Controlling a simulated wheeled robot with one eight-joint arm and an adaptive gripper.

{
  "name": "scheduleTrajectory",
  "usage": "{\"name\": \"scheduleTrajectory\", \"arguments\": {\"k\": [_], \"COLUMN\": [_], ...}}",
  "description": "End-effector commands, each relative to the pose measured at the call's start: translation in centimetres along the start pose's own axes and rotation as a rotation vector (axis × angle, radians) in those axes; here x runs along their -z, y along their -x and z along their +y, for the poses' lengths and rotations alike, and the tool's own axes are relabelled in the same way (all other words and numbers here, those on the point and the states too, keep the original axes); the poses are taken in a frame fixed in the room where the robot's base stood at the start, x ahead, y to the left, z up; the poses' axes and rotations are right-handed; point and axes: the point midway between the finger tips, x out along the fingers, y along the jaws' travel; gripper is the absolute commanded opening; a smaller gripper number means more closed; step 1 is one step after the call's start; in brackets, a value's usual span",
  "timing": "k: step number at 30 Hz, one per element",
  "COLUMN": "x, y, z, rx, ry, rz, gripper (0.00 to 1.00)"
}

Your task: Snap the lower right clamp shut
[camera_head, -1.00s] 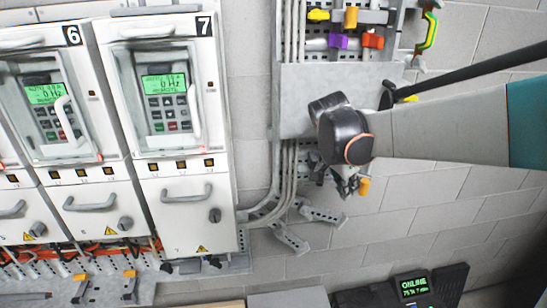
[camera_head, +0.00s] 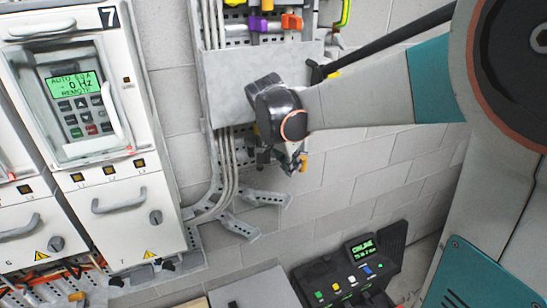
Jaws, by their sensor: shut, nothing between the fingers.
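My gripper (camera_head: 282,156) shows small and dark below the black wrist joint, in front of the wall beneath the grey cable panel. It is shut with nothing in it. An orange clamp handle (camera_head: 303,161) shows just right of the gripper; I cannot tell whether they touch or how far the clamp is closed. Part of a yellow handle (camera_head: 256,129) shows to the left, partly hidden by my wrist. The rest of the lower clamps is hidden behind my gripper and wrist.
Drive cabinet 7 (camera_head: 115,130) stands left. A console (camera_head: 345,278) stands below. The brick wall between is bare.

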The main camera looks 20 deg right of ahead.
Motion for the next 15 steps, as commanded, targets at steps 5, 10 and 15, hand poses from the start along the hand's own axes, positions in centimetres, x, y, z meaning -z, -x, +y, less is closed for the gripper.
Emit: {"name": "scheduleTrajectory", "arguments": {"k": [5,10,15], "x": [0.9,2.4,4.0], "y": [-0.4,-1.1,-1.7], "z": [-0.1,-0.3,-0.9], "rx": [0.023,0.062,0.106], "ry": [0.058,0.153,0.263], "rz": [-0.001,0.0,-0.001], "gripper": [0.0,0.0,0.0]}}
